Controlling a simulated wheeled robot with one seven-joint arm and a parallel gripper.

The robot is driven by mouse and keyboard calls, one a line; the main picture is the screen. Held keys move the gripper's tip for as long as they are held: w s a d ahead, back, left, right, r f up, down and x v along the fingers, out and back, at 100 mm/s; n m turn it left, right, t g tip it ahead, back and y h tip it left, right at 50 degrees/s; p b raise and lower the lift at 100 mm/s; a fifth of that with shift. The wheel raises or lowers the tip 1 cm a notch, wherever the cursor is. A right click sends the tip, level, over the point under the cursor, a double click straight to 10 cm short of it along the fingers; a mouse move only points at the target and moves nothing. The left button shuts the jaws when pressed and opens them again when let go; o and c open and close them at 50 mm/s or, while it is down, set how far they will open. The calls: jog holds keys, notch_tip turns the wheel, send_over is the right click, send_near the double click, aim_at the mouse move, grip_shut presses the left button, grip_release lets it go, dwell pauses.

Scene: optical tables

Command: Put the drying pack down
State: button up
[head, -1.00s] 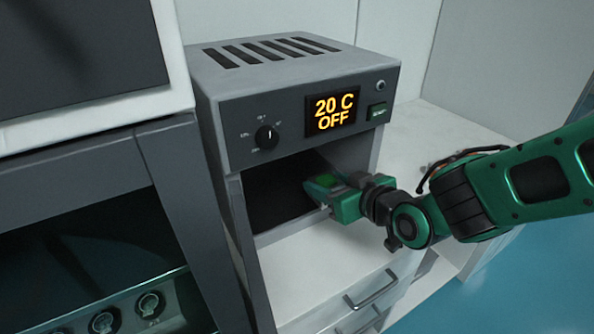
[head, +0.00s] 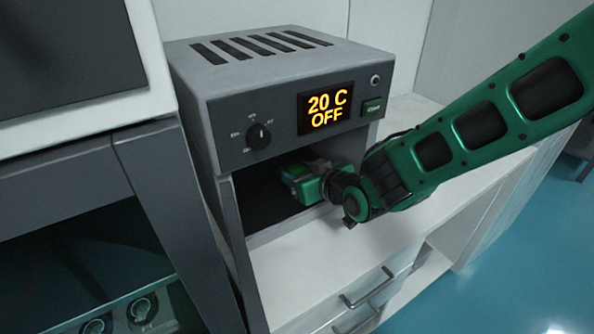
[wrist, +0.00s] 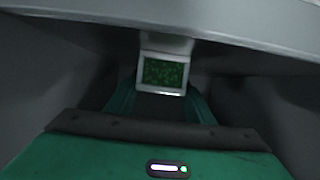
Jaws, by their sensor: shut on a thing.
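The drying pack (wrist: 163,73), a small pale-framed piece with a green speckled face, is between my gripper's fingers in the wrist view. My gripper (wrist: 160,100) is shut on it. In the head view my gripper (head: 292,178) reaches into the dark open chamber of the grey oven (head: 225,125). The pack itself is hidden there by the gripper and the shade. I cannot tell whether the pack touches the chamber floor (head: 262,212).
The oven display (head: 324,112) reads 20 C OFF, with a knob (head: 258,136) at its left. The chamber walls and top edge are close around my gripper. A white drawer cabinet (head: 330,275) stands below. A dark-framed cabinet (head: 75,180) is at the left.

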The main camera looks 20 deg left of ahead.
jog(key=o, duration=1.1)
jog(key=shift+o, duration=0.2)
jog(key=shift+r, duration=0.1)
jog(key=v, duration=1.2)
jog(key=shift+d, duration=0.1)
